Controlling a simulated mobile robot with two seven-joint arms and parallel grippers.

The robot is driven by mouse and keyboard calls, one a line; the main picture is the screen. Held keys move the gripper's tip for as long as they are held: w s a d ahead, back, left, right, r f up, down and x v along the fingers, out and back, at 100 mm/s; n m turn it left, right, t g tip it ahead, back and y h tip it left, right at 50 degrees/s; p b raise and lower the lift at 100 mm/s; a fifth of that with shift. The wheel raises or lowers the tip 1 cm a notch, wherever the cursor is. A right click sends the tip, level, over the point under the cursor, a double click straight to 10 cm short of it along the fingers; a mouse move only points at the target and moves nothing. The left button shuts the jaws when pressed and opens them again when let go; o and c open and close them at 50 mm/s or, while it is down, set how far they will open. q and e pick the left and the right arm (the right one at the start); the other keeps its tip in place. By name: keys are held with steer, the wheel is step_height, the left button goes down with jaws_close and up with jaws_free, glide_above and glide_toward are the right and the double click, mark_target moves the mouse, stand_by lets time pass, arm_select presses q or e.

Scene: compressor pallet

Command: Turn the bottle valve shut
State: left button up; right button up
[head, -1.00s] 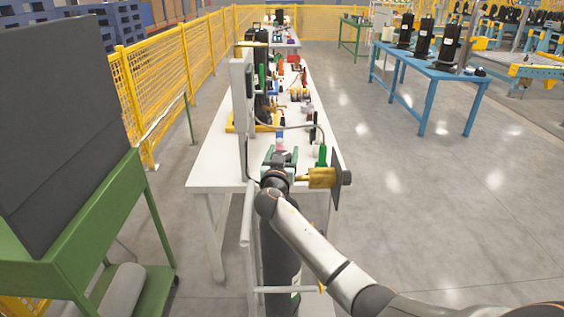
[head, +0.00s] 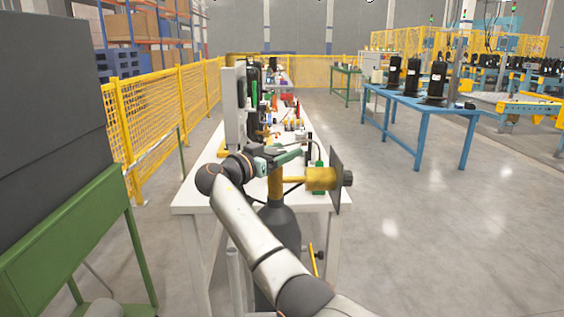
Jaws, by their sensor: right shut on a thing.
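The gas bottle (head: 281,226) is dark grey and stands upright at the near end of the white table. A brass valve body (head: 275,184) rises from its neck, with a brass fitting (head: 319,179) pointing right to a dark plate. My right gripper (head: 284,157) is at the top of the valve, its greenish fingers shut on the valve's upper part. The fingers and wrist hide most of what they grip, so the valve's turn position cannot be seen. My right wrist lies left of the bottle. My left gripper is out of view.
The white table (head: 192,193) behind the bottle carries several tools and parts and an upright grey panel (head: 234,105). A green cart (head: 70,235) stands at the left. A yellow fence (head: 165,105) runs behind it. The floor at right is clear up to a blue table (head: 420,103).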

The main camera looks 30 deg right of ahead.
steer(key=shift+s+g, duration=0.1)
steer(key=shift+g, duration=0.2)
steer(key=o, duration=1.4)
steer(key=shift+c, duration=0.2)
steer(key=v, duration=1.2)
steer(key=shift+a+b, duration=0.25)
steer(key=shift+b, duration=0.05)
steer(key=shift+f, duration=0.1)
